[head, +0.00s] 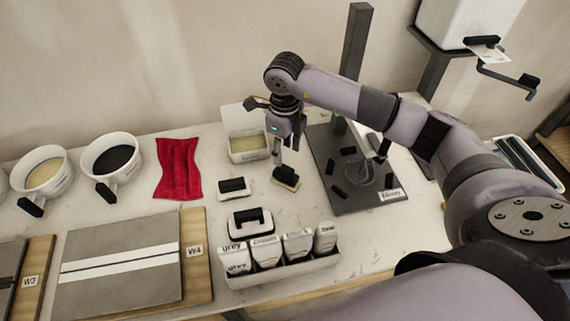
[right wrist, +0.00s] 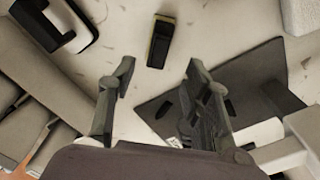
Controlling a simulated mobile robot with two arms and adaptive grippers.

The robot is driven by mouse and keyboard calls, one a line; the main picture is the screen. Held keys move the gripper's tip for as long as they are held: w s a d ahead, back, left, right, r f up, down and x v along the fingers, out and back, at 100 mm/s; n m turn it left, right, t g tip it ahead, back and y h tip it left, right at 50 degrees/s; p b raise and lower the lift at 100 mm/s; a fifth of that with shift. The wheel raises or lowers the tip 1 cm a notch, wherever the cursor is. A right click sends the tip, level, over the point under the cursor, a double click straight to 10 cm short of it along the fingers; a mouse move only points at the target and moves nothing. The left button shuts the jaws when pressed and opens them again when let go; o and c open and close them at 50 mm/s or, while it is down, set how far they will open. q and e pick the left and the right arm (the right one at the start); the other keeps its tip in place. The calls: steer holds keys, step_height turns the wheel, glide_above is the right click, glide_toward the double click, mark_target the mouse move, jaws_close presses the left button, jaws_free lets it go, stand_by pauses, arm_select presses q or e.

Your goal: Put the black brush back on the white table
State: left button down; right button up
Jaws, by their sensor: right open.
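The black brush (head: 286,178) lies on the white table (head: 215,222), just left of the dark grey board. It has a pale tan edge and also shows in the right wrist view (right wrist: 161,42), at the top middle, apart from my fingers. My right gripper (head: 288,148) points down above and close to the brush. In the right wrist view its two fingers (right wrist: 160,78) are spread with nothing between them. My left gripper is not in these views.
A grey board (head: 365,200) with small dark pieces and a post stands to the right. A cream-filled tub (head: 249,147), black-topped blocks (head: 235,187) and a rack of labelled packets (head: 285,273) are nearby. A red cloth (head: 178,168) and bowls (head: 112,160) lie left. Bare table shows between them.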

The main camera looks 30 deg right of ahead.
mark_target(285, 167)
steer(key=shift+r+b, duration=0.3)
steer(key=shift+r, duration=1.75)
